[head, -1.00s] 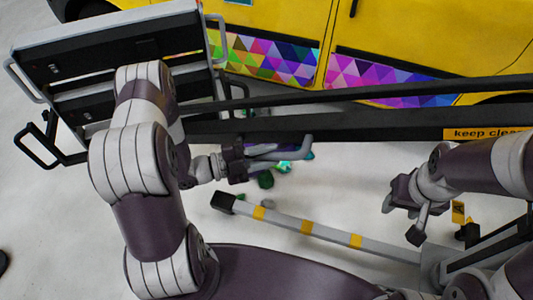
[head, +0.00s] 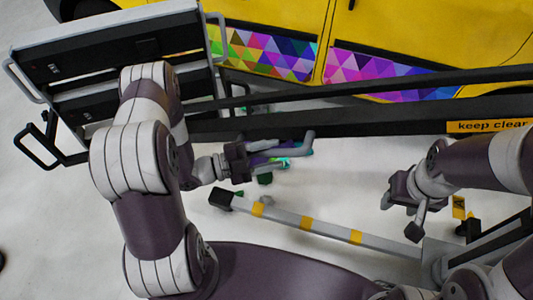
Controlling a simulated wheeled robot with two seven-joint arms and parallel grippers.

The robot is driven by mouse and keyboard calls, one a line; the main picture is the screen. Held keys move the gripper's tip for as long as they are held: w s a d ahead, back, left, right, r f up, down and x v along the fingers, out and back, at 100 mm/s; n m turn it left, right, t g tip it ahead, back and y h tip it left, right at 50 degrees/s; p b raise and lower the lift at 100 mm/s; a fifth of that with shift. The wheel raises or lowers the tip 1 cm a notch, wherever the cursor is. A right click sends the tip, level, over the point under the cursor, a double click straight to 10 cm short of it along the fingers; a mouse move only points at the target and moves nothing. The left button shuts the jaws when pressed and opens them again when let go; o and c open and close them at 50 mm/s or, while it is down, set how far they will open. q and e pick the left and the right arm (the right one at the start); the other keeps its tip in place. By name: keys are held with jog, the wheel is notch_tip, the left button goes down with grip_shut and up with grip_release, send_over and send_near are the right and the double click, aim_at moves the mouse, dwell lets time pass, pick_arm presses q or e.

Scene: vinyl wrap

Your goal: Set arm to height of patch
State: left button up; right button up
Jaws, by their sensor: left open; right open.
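The patch, a band of coloured triangles (head: 262,53), lies along the yellow car's lower side and continues to the right (head: 380,75). The arm appears to be the long black double bar (head: 340,120) running from the panelled frame at left across the car's side, below the patch in the picture. My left gripper (head: 272,152) is open just below the bar. A grey bent handle (head: 308,142) shows at its fingertips; I cannot tell whether they touch. My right gripper (head: 402,213) is open, apart from the bar, with nothing visible in it.
A black panelled frame (head: 110,45) with side handles stands at upper left. A grey floor bar with yellow bands (head: 285,217) lies below the grippers. A "keep clear" label (head: 490,126) marks the bar's right part. Pale floor is free at lower left.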

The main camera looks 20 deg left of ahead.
pick_arm(q)
jog(key=b+v, duration=0.2)
jog(key=v, duration=1)
jog(key=shift+a+b, duration=0.3)
jog(key=shift+s, duration=0.15)
